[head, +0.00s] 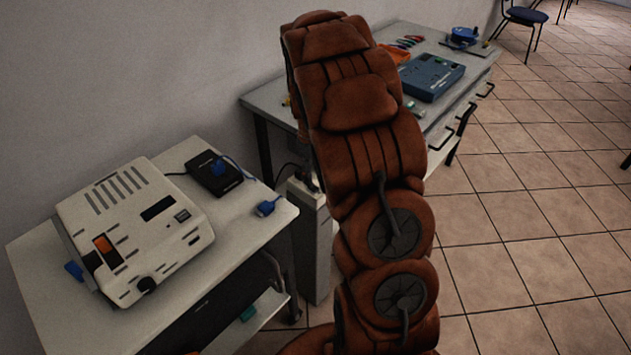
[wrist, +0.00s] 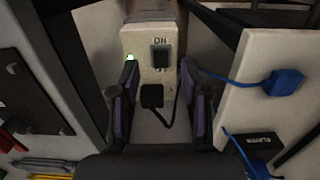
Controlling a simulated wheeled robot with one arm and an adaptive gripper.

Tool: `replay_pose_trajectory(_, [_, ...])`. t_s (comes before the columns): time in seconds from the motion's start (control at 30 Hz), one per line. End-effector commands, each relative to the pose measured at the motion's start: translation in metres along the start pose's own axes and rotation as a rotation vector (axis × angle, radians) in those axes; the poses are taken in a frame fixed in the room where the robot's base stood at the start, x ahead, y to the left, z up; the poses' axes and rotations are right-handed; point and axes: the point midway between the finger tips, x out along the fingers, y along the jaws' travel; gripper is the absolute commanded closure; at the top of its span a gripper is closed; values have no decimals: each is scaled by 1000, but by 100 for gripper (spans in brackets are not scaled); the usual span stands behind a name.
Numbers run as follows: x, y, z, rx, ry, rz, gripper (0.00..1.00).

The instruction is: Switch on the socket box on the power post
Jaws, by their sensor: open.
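In the wrist view the pale socket box (wrist: 133,42) faces me, with a black rocker switch (wrist: 160,56) under the letters ON. I cannot tell which way the rocker is tipped. A small green light (wrist: 130,57) glows at the box's left edge. A black plug (wrist: 152,97) with a cable sits below the switch. My gripper (wrist: 158,70) is open, its fingers on either side of the box's front, holding nothing. Contact with the box is unclear.
The left table (head: 235,245) carries a white device (head: 135,225), a black box (head: 213,173) and a blue connector (head: 267,207), which also shows in the wrist view (wrist: 284,82). The far workbench (head: 262,100) holds a blue-grey unit (head: 432,77) and tools.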

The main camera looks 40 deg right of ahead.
Motion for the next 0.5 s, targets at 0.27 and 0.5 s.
replay_pose_trajectory(0.27, [-53, 0, -1, 0, 2, 1, 54])
replay_pose_trajectory(0.5, [-77, 0, 1, 0, -2, -2, 54])
